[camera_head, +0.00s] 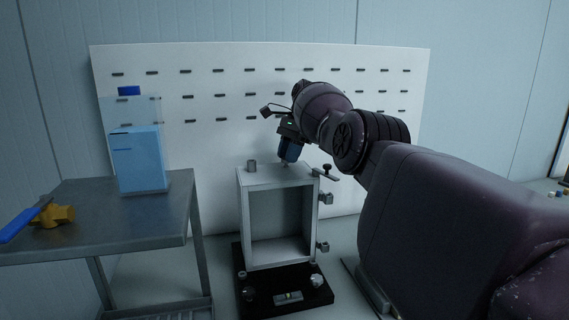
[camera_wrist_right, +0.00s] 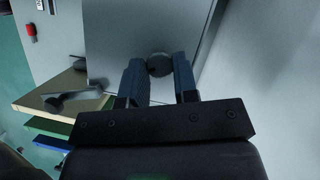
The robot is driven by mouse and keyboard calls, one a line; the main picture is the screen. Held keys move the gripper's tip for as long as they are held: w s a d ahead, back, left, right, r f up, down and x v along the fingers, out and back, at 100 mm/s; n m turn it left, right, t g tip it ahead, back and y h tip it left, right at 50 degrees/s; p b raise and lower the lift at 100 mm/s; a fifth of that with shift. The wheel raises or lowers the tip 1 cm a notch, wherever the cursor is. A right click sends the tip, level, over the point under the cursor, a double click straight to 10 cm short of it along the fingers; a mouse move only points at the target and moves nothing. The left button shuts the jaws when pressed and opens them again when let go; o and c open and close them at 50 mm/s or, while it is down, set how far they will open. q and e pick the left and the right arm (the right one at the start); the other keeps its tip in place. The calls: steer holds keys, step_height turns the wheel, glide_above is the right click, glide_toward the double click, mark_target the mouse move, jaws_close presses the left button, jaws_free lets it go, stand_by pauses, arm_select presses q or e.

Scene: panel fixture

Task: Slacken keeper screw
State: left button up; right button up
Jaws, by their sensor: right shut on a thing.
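A light grey open-fronted box (camera_head: 242,215) stands on a black base. My right gripper (camera_head: 287,160) points down at the box's top, its blue fingers at the top plate. In the wrist view my right gripper (camera_wrist_right: 162,80) is shut on a small round dark grey head (camera_wrist_right: 159,65) at the top plate (camera_wrist_right: 125,25). I take this head for the keeper screw, but cannot be sure; its shank is hidden. A black knob (camera_head: 327,167) on a flat bar sits at the box's top right corner, clear of the fingers. My left gripper is out of view.
A short grey cylinder (camera_head: 252,167) stands on the box top, left of my fingers. Latches (camera_head: 326,198) stick out on the box's right side. A metal table (camera_head: 100,215) at left holds a blue container (camera_head: 138,160). A slotted white panel (camera_head: 215,80) stands behind.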

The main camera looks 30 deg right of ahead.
steer(key=shift+w+f+n+g+b, duration=0.2)
steer(key=shift+f+n+g+b, duration=0.15)
steer(key=shift+n+b, duration=0.4)
steer(key=shift+r+n+g+h+b, duration=0.2)
steer(key=shift+n+b, duration=0.1)
steer(key=shift+n, duration=0.3)
steer(key=shift+r+n+g+h+b, duration=0.15)
steer(key=shift+n+b, duration=0.15)
steer(key=shift+n, duration=0.55)
steer(key=shift+r, duration=0.1)
steer(key=o, duration=0.8)
steer(key=shift+o, duration=0.6)
